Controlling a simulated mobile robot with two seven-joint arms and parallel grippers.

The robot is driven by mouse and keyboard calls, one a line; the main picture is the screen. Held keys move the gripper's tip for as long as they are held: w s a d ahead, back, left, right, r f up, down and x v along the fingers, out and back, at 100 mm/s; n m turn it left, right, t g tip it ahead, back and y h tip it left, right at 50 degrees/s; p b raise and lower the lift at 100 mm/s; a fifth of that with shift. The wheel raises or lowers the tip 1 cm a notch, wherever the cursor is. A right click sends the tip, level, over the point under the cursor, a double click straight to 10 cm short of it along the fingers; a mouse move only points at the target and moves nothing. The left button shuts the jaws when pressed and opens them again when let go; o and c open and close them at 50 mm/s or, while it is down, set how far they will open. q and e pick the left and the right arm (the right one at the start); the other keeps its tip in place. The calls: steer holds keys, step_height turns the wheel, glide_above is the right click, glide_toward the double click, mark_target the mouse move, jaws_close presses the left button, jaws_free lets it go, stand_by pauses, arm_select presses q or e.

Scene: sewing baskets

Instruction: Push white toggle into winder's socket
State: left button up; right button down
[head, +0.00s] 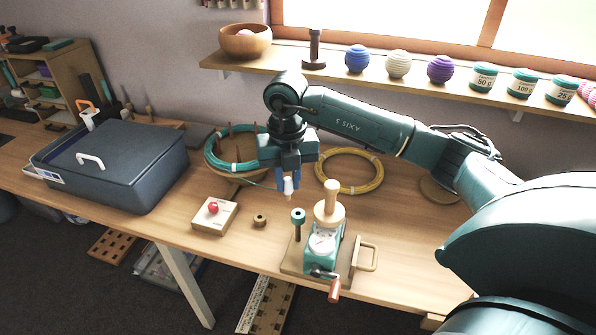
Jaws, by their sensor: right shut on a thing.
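The winder (323,238) is a teal device on a wooden base in the middle front of the table. It has a wooden spool on top and a crank with a reddish handle at the front. My right gripper (288,184) points down, shut on the white toggle (289,188), and holds it above the table behind and left of the winder. The toggle is apart from the winder. I cannot make out the winder's socket at this size. My left gripper is not in view.
A white block with a red knob (213,207) and a small brown spool (260,220) sit left of the winder. A teal coil (222,160) and a yellow coil (349,188) lie behind. A grey lidded box (125,150) fills the left. A shelf (400,84) spans the wall.

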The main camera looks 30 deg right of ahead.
steer(key=d+f+m+b, duration=0.1)
steer(key=f+m, duration=0.1)
steer(key=m, duration=0.3)
steer(key=w+d+f+m+b, duration=0.1)
steer(key=f+m+b, duration=0.1)
steer(key=m, duration=0.3)
steer(key=d+f+m+b, duration=0.1)
steer(key=f+m, duration=0.2)
steer(key=m, duration=0.1)
steer(key=shift+w+d+m+b, duration=0.3)
steer(key=shift+m+b, duration=0.05)
steer(key=shift+m, duration=0.05)
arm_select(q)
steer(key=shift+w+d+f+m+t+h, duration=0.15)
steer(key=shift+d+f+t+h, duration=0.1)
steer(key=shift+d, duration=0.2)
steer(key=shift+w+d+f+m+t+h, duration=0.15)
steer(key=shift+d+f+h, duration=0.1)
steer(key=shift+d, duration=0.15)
arm_select(e)
steer(key=shift+f, duration=0.25)
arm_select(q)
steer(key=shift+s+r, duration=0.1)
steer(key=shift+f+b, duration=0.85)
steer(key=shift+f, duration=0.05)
arm_select(e)
steer(key=shift+f, duration=1.4)
steer(key=c, duration=1.2)
jaws_free()
